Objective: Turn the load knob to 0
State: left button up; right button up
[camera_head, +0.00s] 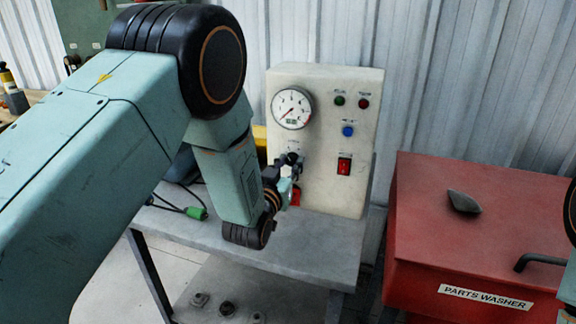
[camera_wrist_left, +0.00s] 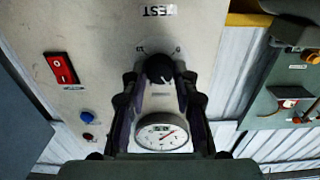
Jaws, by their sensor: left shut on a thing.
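The load knob (camera_wrist_left: 158,68) is a round black knob on the pale panel (camera_head: 325,190), between my fingertips in the left wrist view. A small white mark shows at its lower right edge there. My left gripper (camera_head: 287,168) is shut on the knob, with one finger (camera_wrist_left: 130,85) on each side of it. In the head view the gripper and wrist mostly hide the knob. My right gripper is out of view.
The panel carries a green lamp (camera_head: 339,100), a red lamp (camera_head: 363,103), a blue button (camera_head: 347,131) and a red rocker switch (camera_head: 344,166). It stands on a grey bench (camera_head: 290,245) with a green-ended cable (camera_head: 196,212). A red parts washer (camera_head: 440,240) stands to the right.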

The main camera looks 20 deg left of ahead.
pick_arm(q)
grip_shut()
jog(key=n+p, duration=0.1)
jog(key=n, duration=0.3)
jog(key=shift+n, duration=0.4)
jog(key=n+p, duration=0.1)
jog(key=n, duration=0.4)
jog(key=shift+d+p, duration=0.1)
jog(key=shift+p, duration=0.25)
jog(key=n+p, duration=0.1)
jog(key=n, duration=0.4)
jog(key=shift+n, duration=0.4)
jog(key=n+p, duration=0.1)
jog(key=n, duration=0.3)
jog(key=shift+w+r+n, duration=0.1)
jog(key=shift+r+n, duration=0.05)
jog(key=shift+n, duration=0.25)
jog(key=shift+n+p, duration=0.3)
